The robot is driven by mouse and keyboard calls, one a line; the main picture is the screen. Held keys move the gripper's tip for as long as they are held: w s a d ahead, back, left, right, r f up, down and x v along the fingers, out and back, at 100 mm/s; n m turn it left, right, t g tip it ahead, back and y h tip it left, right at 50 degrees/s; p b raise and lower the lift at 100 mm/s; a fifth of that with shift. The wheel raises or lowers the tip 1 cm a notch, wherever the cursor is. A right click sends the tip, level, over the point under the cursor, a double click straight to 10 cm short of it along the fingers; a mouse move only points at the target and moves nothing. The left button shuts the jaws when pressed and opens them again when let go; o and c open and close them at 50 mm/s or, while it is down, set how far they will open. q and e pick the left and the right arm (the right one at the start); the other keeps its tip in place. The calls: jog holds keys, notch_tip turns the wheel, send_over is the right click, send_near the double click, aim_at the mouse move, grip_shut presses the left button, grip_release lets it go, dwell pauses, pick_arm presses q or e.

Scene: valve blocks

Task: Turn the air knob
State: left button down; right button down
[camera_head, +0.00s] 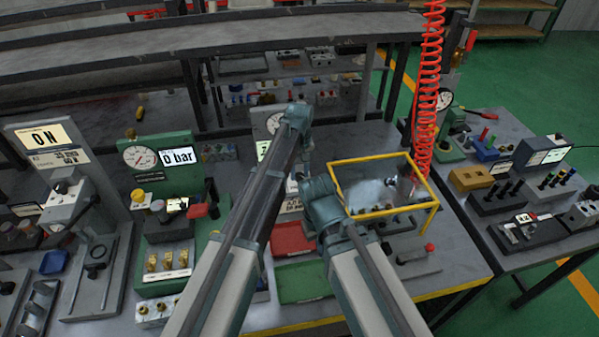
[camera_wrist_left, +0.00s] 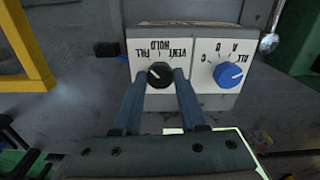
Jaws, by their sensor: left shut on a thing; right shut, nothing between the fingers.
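In the left wrist view, a black knob (camera_wrist_left: 160,72) sits on a white panel marked FILL, HOLD and VENT, seen upside down. My left gripper (camera_wrist_left: 160,80) is shut on this knob, one finger on each side. The knob's white mark points up and left, near HOLD and FILL. In the head view, my left gripper (camera_head: 307,158) is small, and the knob is hidden there. My right gripper (camera_head: 300,185) is shut and empty, just below the left one; its fingers are hard to make out.
A blue knob (camera_wrist_left: 229,75) marked A, B, C and ALL stands beside the black one. A yellow-framed clear guard (camera_head: 385,187) is close right of my grippers. A red tray (camera_head: 291,238) lies below, and a green gauge station (camera_head: 160,165) is at left.

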aim_at(300, 175)
pick_arm(q)
jog(key=shift+n, duration=0.3)
jog(key=shift+c, duration=2.3)
grip_release()
notch_tip(300, 175, up, 14)
jog(key=p, duration=1.3)
jog(key=shift+p, duration=0.4)
jog(key=shift+f, duration=0.15)
